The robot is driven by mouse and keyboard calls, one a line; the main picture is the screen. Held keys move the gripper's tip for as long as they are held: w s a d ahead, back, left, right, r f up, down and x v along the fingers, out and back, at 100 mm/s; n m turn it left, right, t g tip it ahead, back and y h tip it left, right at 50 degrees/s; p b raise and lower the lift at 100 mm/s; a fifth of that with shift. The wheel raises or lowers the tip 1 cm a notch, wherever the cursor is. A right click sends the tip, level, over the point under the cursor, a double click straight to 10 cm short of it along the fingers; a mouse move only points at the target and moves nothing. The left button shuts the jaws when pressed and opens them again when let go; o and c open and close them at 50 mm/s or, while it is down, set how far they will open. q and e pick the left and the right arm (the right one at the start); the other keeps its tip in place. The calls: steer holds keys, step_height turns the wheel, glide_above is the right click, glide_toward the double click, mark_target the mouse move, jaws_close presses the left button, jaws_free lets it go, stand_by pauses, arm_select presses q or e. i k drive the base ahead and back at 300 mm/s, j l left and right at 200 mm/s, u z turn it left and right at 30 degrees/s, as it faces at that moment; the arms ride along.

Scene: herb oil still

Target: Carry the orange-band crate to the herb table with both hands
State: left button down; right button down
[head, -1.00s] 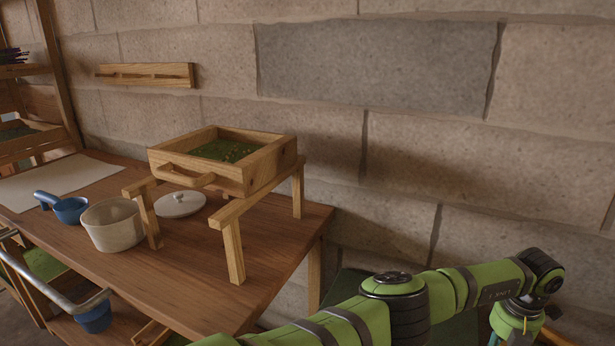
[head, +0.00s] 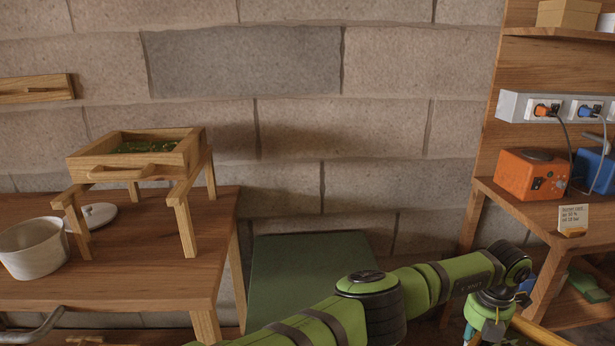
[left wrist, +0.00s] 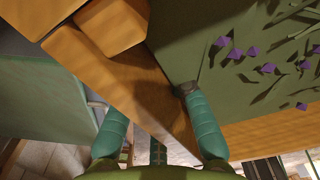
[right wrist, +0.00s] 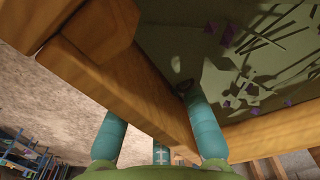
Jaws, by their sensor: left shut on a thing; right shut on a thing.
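In the left wrist view a wooden crate (left wrist: 75,55) holds purple flowers and dark stems on a green bed. My left gripper (left wrist: 155,100) is shut on its wall, one teal finger outside and one inside. In the right wrist view my right gripper (right wrist: 150,103) is shut the same way on a wall of a like-looking crate (right wrist: 95,95) with purple flowers. An orange band is not clear in either view. In the head view a green arm of mine crosses the bottom, and a yellow-brown bar (head: 540,331), perhaps the crate's rim, shows beside its wrist.
A wooden table (head: 215,225) at left bears a stand with a wooden herb tray (head: 180,158), a pale pot (head: 35,250) and a white lid (head: 100,215). A dark green panel (head: 310,270) stands beside it. At right, a shelf bench (head: 520,215) bears an orange box (head: 530,172).

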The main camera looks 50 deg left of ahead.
mark_target(22, 218)
steer(key=k+z, duration=0.3)
steer(key=k, duration=0.15)
steer(key=k+z, duration=0.3)
steer(key=k, duration=0.15)
steer(key=k+j+u, duration=0.15)
steer(key=k+u, duration=0.3)
steer(key=k, duration=0.4)
steer(key=k+u, duration=0.3)
steer(key=k+j+u, duration=0.1)
steer(key=k+u, duration=0.25)
steer(key=u, duration=0.95)
